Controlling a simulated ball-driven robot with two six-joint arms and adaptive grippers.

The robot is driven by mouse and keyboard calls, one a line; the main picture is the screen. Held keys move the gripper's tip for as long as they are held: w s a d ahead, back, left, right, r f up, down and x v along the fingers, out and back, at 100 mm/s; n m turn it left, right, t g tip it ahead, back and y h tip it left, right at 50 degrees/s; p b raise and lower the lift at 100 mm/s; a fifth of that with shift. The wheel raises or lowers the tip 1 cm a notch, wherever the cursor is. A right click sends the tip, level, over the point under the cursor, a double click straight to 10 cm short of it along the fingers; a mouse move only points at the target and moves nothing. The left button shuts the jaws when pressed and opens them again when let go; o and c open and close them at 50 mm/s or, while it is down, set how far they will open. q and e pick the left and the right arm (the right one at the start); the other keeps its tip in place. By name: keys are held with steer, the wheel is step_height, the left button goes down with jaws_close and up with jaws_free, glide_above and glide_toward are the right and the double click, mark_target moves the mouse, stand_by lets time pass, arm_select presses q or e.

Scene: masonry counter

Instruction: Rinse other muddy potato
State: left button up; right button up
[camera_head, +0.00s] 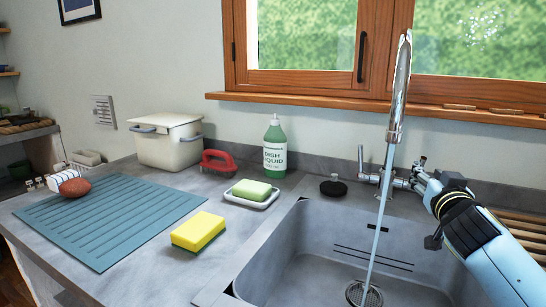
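A reddish-brown potato (75,187) lies on the back left corner of the ribbed teal draining mat (118,222). From here I cannot tell whether mud is on it. No other potato shows. The chrome tap (399,90) is running, and a stream of water (377,235) falls into the grey sink (310,277) near its drain (364,294). My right gripper (417,174) is at the right side of the tap's base, by the valve there. Its fingers are too small and overlapped to tell open from shut. My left gripper is not in view.
A yellow sponge (198,231), a green soap bar on a white dish (250,200), a red-handled brush (218,163) and a dish liquid bottle (274,150) stand left of the sink. A black stopper (333,187) lies behind it. A cream bin (168,145) stands at the wall.

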steer(key=b+x, duration=0.1)
steer(key=x, duration=0.5)
steer(key=shift+w+d, duration=0.15)
jaws_close()
